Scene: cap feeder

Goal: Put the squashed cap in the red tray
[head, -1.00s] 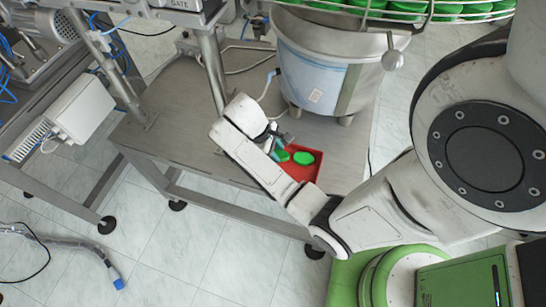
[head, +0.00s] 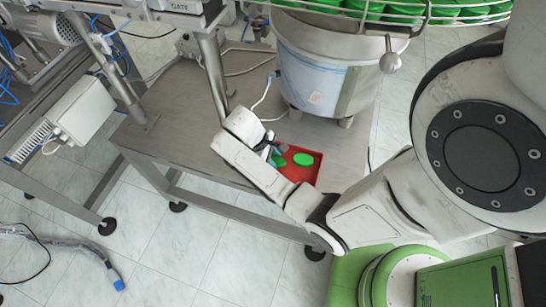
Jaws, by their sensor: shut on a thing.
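The red tray (head: 306,176) lies on the grey metal table, partly hidden behind my arm. A green cap (head: 303,159) lies flat in the tray, oval in this view. My gripper (head: 277,154) is at the tray's left side, low over it, and mostly hidden by its own wrist. It is shut on a second green cap, the squashed cap (head: 279,161), which shows just below the fingers. Its squashed shape is too small to make out. I cannot tell whether this cap touches the tray floor.
A large feeder bowl (head: 325,70) stands behind the tray, with several green caps in the wire-railed top (head: 400,12). A steel post (head: 212,75) rises left of my gripper. The table (head: 185,120) is clear to the left.

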